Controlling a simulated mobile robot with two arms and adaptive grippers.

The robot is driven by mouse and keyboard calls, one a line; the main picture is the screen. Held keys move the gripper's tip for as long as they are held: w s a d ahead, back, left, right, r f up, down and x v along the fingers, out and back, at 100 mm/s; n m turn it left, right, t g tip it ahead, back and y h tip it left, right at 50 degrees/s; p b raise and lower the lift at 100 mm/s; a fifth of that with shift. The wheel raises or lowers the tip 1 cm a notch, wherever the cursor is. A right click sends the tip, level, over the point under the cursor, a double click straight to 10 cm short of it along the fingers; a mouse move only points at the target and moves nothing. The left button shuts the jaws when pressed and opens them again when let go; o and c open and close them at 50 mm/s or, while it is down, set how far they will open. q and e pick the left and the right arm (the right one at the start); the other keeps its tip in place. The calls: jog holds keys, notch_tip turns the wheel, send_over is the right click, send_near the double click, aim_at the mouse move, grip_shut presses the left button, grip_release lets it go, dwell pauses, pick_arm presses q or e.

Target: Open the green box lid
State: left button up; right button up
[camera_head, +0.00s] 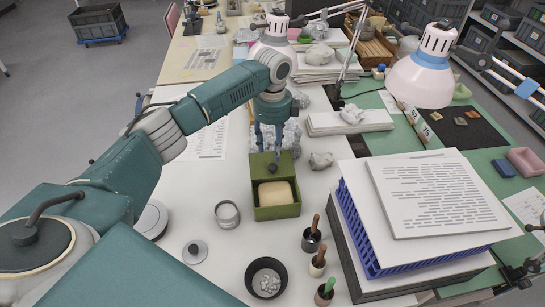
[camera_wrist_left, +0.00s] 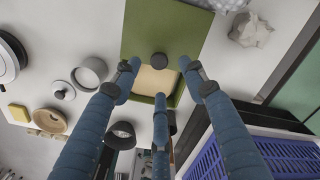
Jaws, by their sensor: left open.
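The green box (camera_head: 277,212) stands on the white worktop, with a beige block (camera_head: 275,193) visible inside its open front part. Its green lid (camera_head: 260,163) covers the far part, and a dark round knob (camera_head: 272,168) sits near the lid's front edge. In the left wrist view, the lid (camera_wrist_left: 185,28), the knob (camera_wrist_left: 159,61) and the beige block (camera_wrist_left: 150,82) show between the fingers. My left gripper (camera_head: 270,150) is open and empty, pointing down over the lid. Its blue fingers (camera_wrist_left: 160,80) are spread around the knob; I cannot tell whether any touches it. My right gripper is not in view.
A metal cup (camera_head: 227,214) and a small lidded jar (camera_head: 195,252) stand left of the box. Stacked papers on a blue crate (camera_head: 375,240) stand close on the right.

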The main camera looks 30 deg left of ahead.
pick_arm(q)
notch_tip(320, 180, up, 5)
jog(key=shift+r, duration=0.1)
dwell(0.7)
